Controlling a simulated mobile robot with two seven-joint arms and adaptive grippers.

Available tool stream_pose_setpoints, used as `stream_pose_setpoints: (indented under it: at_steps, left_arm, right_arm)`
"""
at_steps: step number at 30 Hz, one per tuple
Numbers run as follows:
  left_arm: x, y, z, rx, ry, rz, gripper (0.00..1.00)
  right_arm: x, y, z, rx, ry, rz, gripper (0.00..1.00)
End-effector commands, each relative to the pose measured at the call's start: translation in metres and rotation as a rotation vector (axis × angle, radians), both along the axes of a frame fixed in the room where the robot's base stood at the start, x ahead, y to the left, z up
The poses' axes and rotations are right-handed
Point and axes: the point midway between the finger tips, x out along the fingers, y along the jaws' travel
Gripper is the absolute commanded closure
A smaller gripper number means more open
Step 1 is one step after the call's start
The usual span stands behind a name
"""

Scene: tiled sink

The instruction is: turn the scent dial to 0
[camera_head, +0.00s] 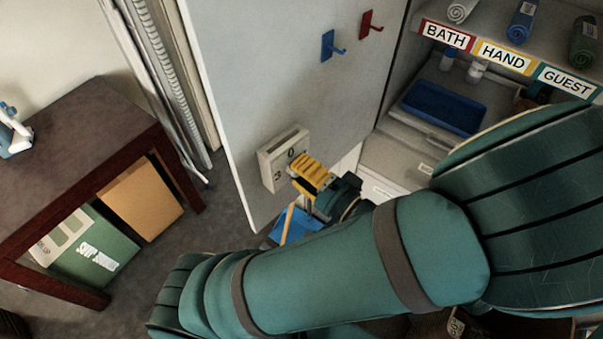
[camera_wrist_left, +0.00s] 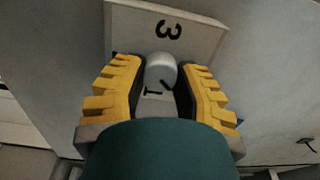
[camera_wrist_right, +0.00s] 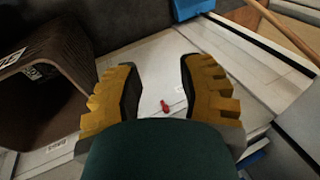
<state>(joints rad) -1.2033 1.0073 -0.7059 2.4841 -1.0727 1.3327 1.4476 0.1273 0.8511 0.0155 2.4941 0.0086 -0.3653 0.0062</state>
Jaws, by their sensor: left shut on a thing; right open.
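The scent dial is a pale rounded knob (camera_wrist_left: 160,72) on a white box (camera_head: 265,169) fixed to a grey door panel. In the head view the box shows a 0 and a 3; in the left wrist view a 3 and what looks like a 1 show. A dark mark lies by the knob, but I cannot tell which number the dial points to. My left gripper (camera_head: 300,172) is at the box, its yellow fingers shut on the knob from both sides, and it hides part of the dial. My right gripper (camera_wrist_right: 160,80) is open and empty over a pale surface.
The door panel (camera_head: 235,70) carries a blue hook (camera_head: 329,45) and a red hook (camera_head: 368,24). Labelled shelves with rolled towels and a blue tray (camera_head: 443,108) stand at the right. A dark red table (camera_head: 75,150) is at the left. A small red thing (camera_wrist_right: 165,106) lies below my right gripper.

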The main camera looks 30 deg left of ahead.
Motion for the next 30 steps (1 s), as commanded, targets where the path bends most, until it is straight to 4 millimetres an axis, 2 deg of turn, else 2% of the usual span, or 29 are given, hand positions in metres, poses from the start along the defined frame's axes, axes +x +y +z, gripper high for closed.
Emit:
stream_pose_setpoints:
  at_steps: [18, 30]
  left_arm:
    - [0.0, 0.0, -0.002, -0.122, -0.533, -0.001, 1.0]
    - [0.0, 0.0, 0.0, -0.159, -0.704, -0.001, 1.0]
  right_arm:
    - [-0.009, 0.002, -0.028, 0.005, 0.019, 0.015, 0.61]
    - [-0.011, 0.002, -0.036, 0.006, 0.025, 0.02, 0.61]
